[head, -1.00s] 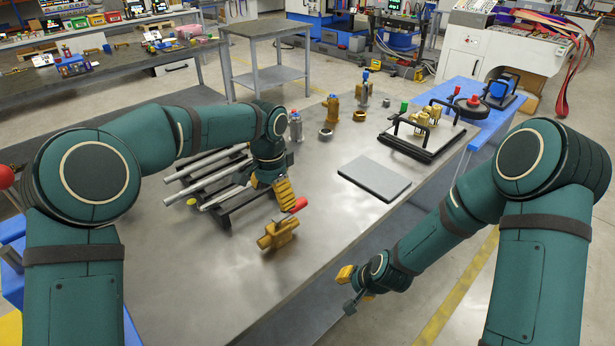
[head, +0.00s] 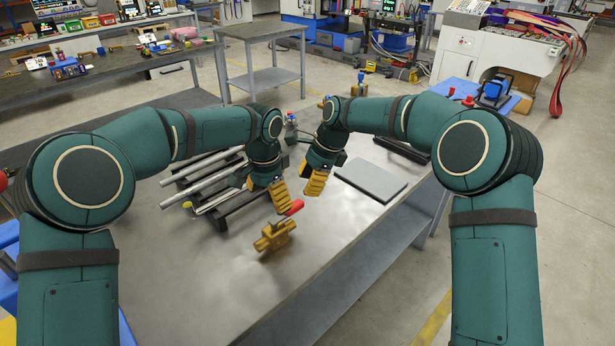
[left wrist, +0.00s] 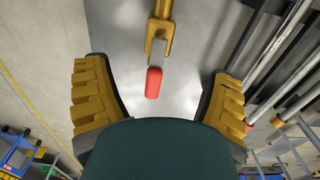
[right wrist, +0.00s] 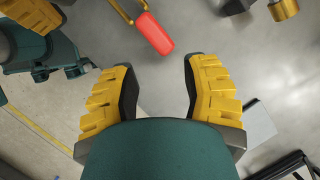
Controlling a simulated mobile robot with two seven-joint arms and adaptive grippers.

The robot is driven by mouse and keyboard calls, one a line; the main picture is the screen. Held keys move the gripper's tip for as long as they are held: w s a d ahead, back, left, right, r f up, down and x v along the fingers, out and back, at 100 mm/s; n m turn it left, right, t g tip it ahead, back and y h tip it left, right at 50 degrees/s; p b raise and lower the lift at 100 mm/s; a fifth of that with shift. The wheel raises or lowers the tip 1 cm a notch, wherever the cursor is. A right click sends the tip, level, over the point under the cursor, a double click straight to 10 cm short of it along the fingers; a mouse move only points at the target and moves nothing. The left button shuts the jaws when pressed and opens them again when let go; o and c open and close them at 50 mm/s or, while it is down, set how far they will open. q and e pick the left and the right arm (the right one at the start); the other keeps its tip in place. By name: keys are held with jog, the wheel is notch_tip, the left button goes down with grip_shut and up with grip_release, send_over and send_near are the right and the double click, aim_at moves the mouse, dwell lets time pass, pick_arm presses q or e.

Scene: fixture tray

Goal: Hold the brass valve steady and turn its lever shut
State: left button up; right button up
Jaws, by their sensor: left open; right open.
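The brass valve (head: 274,237) lies on the metal table, with its red-gripped lever (head: 293,208) pointing up and to the right. My left gripper (head: 280,195) is open, just above the lever and apart from the valve body. In the left wrist view the red grip (left wrist: 154,83) shows between the spread fingers, with part of the brass body (left wrist: 160,25) above it. My right gripper (head: 316,183) is open and empty, to the right of the left one. In the right wrist view the red grip (right wrist: 153,33) lies beyond its fingertips.
A black rack with metal rods (head: 215,190) stands left of the valve. A flat grey plate (head: 371,181) lies to the right. Brass and grey parts stand behind, partly hidden by my right arm. The front of the table is clear.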

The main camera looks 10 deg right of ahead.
aim_at(272, 229)
pick_arm(q)
notch_tip(272, 229, down, 14)
jog(key=shift+r, duration=0.1)
dwell(0.6)
jog(key=c, duration=1.4)
